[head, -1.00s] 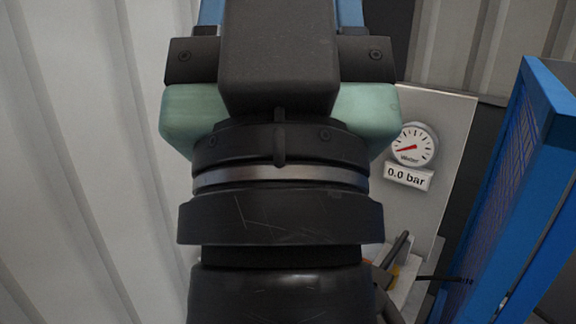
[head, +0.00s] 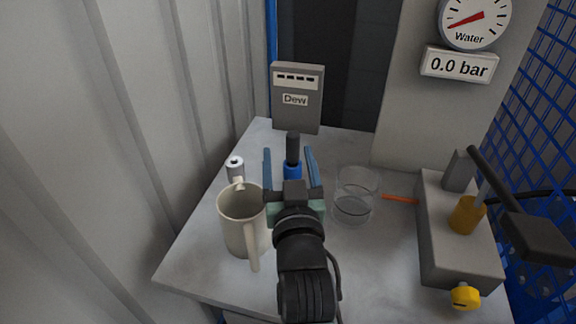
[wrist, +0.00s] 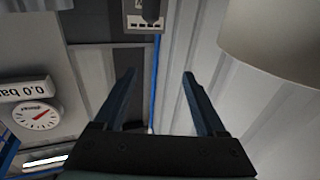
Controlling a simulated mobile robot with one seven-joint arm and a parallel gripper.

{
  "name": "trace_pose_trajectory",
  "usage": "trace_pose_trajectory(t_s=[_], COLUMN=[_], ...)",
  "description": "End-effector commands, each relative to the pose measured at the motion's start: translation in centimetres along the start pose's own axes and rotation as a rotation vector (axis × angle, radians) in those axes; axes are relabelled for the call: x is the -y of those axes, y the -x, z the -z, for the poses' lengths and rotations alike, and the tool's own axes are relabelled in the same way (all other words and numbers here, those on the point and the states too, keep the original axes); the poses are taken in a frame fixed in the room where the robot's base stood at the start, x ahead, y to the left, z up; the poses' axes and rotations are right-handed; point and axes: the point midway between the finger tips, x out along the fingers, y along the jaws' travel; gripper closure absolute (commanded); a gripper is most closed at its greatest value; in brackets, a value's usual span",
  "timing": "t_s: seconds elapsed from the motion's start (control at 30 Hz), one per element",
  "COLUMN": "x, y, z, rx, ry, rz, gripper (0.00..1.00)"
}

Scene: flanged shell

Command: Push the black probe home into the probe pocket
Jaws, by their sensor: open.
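A black probe-like rod (head: 292,146) stands upright from a blue collar (head: 292,170) on the bench. My gripper (head: 289,152) is open. In the head view its two blue-grey fingers show either side of the rod, with a gap on each side; I cannot tell whether the rod is between them or beyond them. In the wrist view my gripper (wrist: 159,74) is open and empty, and a dark shape (wrist: 152,10) shows beyond the fingertips before the grey box. No pocket can be made out; my wrist hides part of the bench.
A beige mug (head: 238,225) and a small metal cylinder (head: 236,169) stand left, a clear glass (head: 356,195) right. A grey Dew box (head: 298,97) stands behind. A grey valve block (head: 450,240) with a black lever is at right, near an orange stick (head: 400,198).

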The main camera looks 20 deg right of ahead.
Motion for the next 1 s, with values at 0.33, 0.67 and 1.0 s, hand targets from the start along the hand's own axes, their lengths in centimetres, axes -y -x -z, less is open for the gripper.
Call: trace_pose_trajectory(t_s=[0.33, 0.67, 1.0], x=[-1.4, -1.6, -1.8], y=[-1.2, -6.3, -8.8], z=[-5.8, -6.1, -6.0], rx=[0.066, 0.066, 0.064], ry=[-0.004, -0.002, -0.003], rz=[-0.024, -0.024, -0.025], gripper=[0.27, 0.27, 0.27])
